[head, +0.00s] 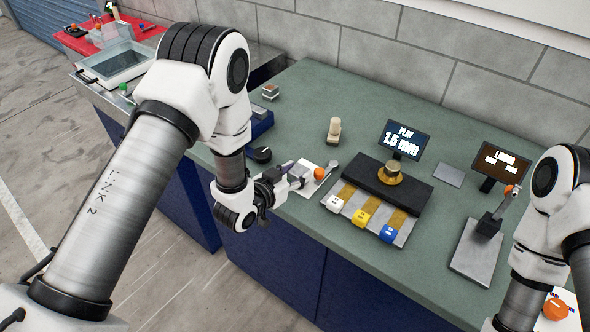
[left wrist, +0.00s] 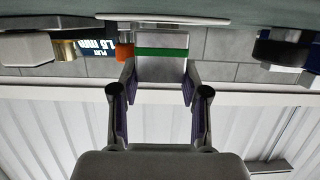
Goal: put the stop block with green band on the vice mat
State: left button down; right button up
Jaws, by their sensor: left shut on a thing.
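My left gripper (head: 286,178) is shut on the stop block with green band (left wrist: 160,70). In the left wrist view the block is a pale grey piece between both fingers (left wrist: 158,90), with the green band across it. In the head view the grey block (head: 298,172) is partly covered by the fingers. It is at a white mat (head: 309,189) near the bench's front edge, which I take for the vice mat. I cannot tell whether the block touches it. An orange knob (head: 319,173) is close beside the block. My right gripper is not in view; only its arm shows.
Right of the mat, a plate (head: 345,191) bears white, yellow and blue tagged blocks before a black block (head: 390,183) with a brass piece. A beige object (head: 334,131) stands behind, and a black knob (head: 261,154) is to the left. The bench's back left is mostly clear.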

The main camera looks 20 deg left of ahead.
pick_arm(q)
jog(key=shift+w+a+f, duration=0.1)
jog(key=shift+f, duration=0.25)
jog(key=c, duration=0.6)
grip_release()
jog(key=shift+s, duration=0.2)
jog(key=b+v, duration=0.3)
jog(key=v, duration=0.8)
jog(key=s+a+f+n+g+y, duration=0.1)
jog(key=s+f+g, duration=0.3)
jog(key=s+f, duration=0.3)
jog(key=s+a+f+n+g+y, duration=0.2)
jog(key=s+f+g, duration=0.3)
jog(key=s+f, duration=0.3)
jog(key=s+a+f+n+g+y, duration=0.1)
jog(key=s+f+g, duration=0.3)
jog(key=s+f, duration=0.4)
jog(key=shift+s+a+g+y, duration=0.3)
jog(key=shift+s+g+y, duration=0.15)
jog(key=shift+s, duration=0.25)
